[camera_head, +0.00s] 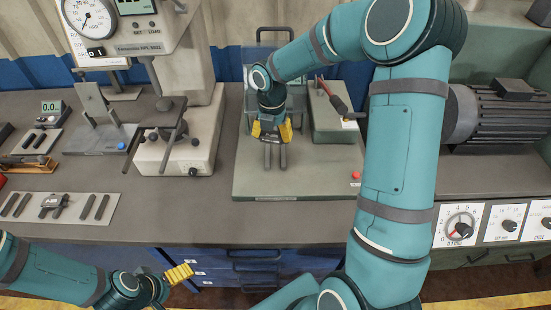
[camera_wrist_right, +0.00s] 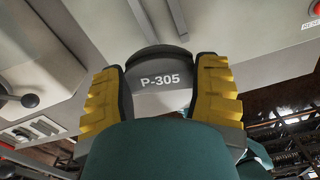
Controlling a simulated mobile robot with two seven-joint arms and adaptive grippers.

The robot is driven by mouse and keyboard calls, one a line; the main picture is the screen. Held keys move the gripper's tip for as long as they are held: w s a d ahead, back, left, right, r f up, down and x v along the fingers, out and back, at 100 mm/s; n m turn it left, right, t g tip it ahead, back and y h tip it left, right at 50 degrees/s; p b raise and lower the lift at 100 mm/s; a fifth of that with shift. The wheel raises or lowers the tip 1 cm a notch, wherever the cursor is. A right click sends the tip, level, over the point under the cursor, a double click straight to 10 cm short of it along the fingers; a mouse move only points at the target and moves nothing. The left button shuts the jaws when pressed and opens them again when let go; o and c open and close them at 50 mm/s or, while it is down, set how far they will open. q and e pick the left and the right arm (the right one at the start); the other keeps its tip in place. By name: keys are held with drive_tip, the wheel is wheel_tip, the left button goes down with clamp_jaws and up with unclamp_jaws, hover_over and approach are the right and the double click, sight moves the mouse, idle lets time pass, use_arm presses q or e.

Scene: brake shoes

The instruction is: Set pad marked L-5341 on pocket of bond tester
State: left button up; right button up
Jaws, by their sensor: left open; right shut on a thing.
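My right gripper (camera_head: 272,138) is over the grey-green fixture plate (camera_head: 320,186) in the middle of the bench, above two dark parallel bars (camera_head: 268,157). In the right wrist view its yellow fingers are shut on a dark, curved-topped pad (camera_wrist_right: 160,98) marked P-305. I see no marking L-5341. I cannot tell for certain which station is the bond tester, and no pocket can be made out. My left gripper (camera_head: 180,274) is open and empty in front of the bench, below its front edge.
A press with a dial gauge (camera_head: 88,20) stands left of the plate. A grey box (camera_head: 335,120) with a red-handled tool is at the plate's back right, and a red button (camera_head: 355,175) at its front right. A motor (camera_head: 500,115) is on the right. The plate's front is clear.

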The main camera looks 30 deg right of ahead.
sight(276, 162)
drive_tip(key=n, duration=0.1)
drive_tip(key=d+n, duration=0.1)
drive_tip(key=shift+w+d+r+n, duration=0.1)
drive_tip(key=shift+w+r+n, duration=0.1)
drive_tip(key=shift+n, duration=0.1)
drive_tip(key=shift+f, duration=0.4)
wheel_tip(276, 162, down, 9)
drive_tip(key=shift+f+b, duration=0.1)
drive_tip(key=shift+b, duration=1.15)
drive_tip(key=o, duration=1.2)
wheel_tip(276, 162, up, 12)
drive_tip(key=p, duration=0.2)
drive_tip(key=shift+p, duration=0.4)
drive_tip(key=shift+s, duration=0.1)
